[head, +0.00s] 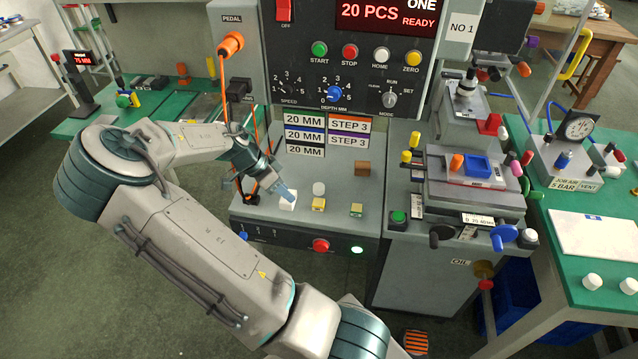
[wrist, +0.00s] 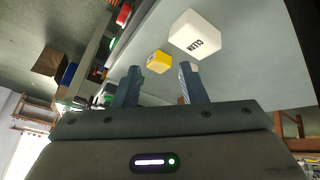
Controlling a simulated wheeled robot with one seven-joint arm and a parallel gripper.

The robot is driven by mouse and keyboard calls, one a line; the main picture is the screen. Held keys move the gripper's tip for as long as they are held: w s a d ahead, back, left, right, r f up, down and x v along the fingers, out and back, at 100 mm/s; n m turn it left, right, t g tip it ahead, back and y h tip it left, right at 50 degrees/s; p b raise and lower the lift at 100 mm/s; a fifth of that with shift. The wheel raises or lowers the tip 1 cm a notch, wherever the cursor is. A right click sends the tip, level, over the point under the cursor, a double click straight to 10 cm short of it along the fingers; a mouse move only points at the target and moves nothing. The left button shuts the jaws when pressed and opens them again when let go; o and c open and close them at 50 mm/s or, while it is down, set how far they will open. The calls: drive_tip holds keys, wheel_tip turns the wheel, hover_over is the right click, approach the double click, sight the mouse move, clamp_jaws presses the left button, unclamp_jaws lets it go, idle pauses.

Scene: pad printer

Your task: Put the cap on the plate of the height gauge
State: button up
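A white, block-like piece (head: 287,204) stands on the grey ledge of the printer; in the wrist view a white piece (wrist: 196,35) with dark lettering lies beyond my fingertips. A rounded white piece (head: 319,187) stands just behind a small yellow block (head: 318,204). I cannot tell for sure which white piece is the cap. My gripper (head: 286,192) is close above the lettered piece; in the wrist view its two fingers (wrist: 159,68) are apart with nothing held. A dark stand (head: 82,80) reading 75 MM, probably the height gauge, is at far left; its plate is small and unclear.
Another yellow-green block (head: 356,210) and a brown block (head: 362,168) sit on the ledge. The slide unit with knobs (head: 470,180) stands to the right. More white round pieces (head: 593,282) are on the right green table. The left green table (head: 85,123) has some clear surface.

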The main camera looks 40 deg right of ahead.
sight(317, 186)
drive_tip(key=w+r+h, duration=0.1)
drive_tip(key=w+d+m+h, duration=0.1)
drive_tip(key=w+d+r+m+h+p, duration=0.1)
drive_tip(key=w, duration=0.1)
drive_tip(key=shift+d+r, duration=0.1)
drive_tip(key=shift+r, duration=0.2)
drive_tip(key=shift+d, duration=0.2)
drive_tip(key=p+x, duration=0.1)
drive_tip(key=x, duration=1.2)
drive_tip(key=shift+w+d+f+p, duration=0.15)
drive_tip(key=shift+d+p, duration=0.15)
drive_tip(key=shift+p, duration=0.05)
drive_tip(key=c, duration=0.7)
